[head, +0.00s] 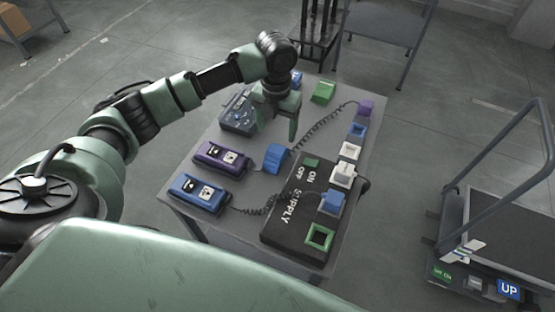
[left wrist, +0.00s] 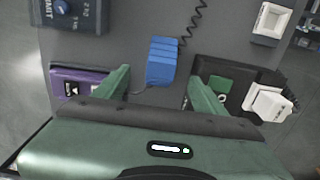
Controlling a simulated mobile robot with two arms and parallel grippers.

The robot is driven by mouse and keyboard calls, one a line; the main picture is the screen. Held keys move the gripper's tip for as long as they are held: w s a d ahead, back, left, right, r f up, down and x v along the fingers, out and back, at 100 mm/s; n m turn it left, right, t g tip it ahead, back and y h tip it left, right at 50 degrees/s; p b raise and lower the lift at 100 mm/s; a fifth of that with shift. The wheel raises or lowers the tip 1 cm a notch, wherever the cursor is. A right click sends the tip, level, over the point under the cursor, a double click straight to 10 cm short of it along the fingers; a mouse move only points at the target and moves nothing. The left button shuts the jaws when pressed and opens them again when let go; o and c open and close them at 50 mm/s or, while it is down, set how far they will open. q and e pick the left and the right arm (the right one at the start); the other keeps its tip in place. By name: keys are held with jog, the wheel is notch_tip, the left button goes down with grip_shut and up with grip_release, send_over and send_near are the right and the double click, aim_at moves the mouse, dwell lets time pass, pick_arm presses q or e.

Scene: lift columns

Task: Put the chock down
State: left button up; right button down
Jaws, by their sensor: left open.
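A blue ridged wedge-like block, which looks like the chock (head: 277,158), rests on the grey table (head: 208,146). The chock also shows in the left wrist view (left wrist: 161,62), beyond and between my fingertips. My left gripper (head: 279,122) is open and empty, pointing down over the table, just behind the chock in the head view. Its two green fingers show in the left wrist view (left wrist: 158,82) with a gap between them. I cannot tell the exact height of the fingers above the table. A similar green block (head: 322,92) lies at the table's far side. My right gripper is not in view.
A black supply box (head: 280,236) with sockets and plugs takes up the right side of the table. Purple (head: 222,157) and blue (head: 200,194) handheld devices lie at the left, a grey-blue meter (head: 238,122) behind them. Coiled cords cross the table. A platform cart (head: 510,225) stands at right.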

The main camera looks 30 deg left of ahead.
aim_at(278, 147)
pick_arm(q)
jog(key=shift+w+f+b, duration=0.1)
jog(key=shift+f+b, duration=0.25)
jog(key=shift+f, duration=0.9)
jog(key=shift+w+f, duration=0.15)
jog(key=shift+f, duration=0.4)
notch_tip(278, 147, down, 5)
jog(key=shift+d+f+p, duration=0.15)
jog(key=shift+f+p, duration=0.05)
jog(key=shift+p, duration=0.6)
jog(key=shift+f, duration=0.55)
grip_shut()
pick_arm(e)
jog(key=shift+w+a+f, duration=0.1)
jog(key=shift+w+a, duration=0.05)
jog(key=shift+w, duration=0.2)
pick_arm(q)
jog(key=shift+r, duration=0.1)
